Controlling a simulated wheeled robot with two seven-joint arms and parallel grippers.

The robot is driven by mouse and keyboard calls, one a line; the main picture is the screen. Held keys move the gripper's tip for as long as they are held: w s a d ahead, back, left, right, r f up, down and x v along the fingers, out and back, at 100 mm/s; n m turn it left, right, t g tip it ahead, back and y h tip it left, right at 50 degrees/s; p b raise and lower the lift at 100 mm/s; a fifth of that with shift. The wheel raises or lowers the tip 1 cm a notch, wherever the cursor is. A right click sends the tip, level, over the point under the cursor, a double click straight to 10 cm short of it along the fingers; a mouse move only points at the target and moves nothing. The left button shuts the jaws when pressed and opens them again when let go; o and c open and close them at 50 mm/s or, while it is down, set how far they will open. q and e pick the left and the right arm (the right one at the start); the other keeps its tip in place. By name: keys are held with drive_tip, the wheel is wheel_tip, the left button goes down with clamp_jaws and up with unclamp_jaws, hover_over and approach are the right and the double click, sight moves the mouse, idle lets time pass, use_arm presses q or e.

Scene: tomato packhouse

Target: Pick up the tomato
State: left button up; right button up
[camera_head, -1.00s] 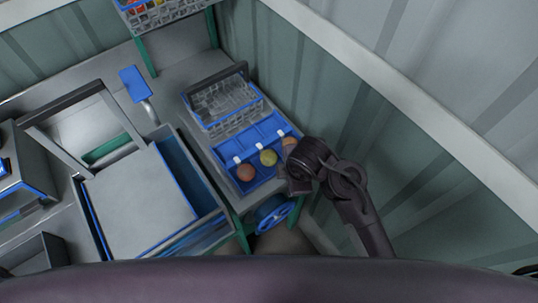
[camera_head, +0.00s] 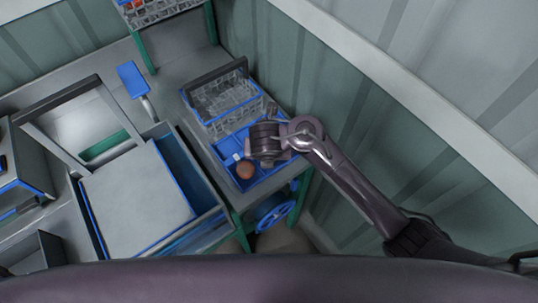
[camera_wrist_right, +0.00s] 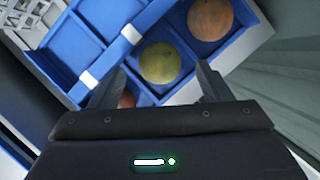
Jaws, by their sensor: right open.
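A blue compartment tray (camera_head: 228,147) on the bench holds tomatoes. A red-orange tomato (camera_head: 244,170) shows in its near left part in the head view; my right arm hides the others there. In the right wrist view a yellow-green tomato (camera_wrist_right: 160,60) sits in a compartment, an orange one (camera_wrist_right: 210,18) lies at upper right, and a reddish one (camera_wrist_right: 126,99) is partly hidden behind the left finger. My right gripper (camera_wrist_right: 158,80) is open and empty above the tray, its fingertips to either side of the yellow-green tomato's lower part in the picture. My left gripper is not in view.
A wire basket (camera_head: 226,105) with a dark handle stands directly behind the tray. A large blue-edged grey box (camera_head: 135,205) is to the left. A blue handwheel (camera_head: 276,215) is below the bench edge, and a ribbed wall (camera_head: 340,100) rises close on the right.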

drive_tip(key=x, duration=0.2)
drive_tip(key=shift+w+f, duration=0.1)
drive_tip(key=shift+f, duration=0.15)
drive_tip(key=c, duration=0.8)
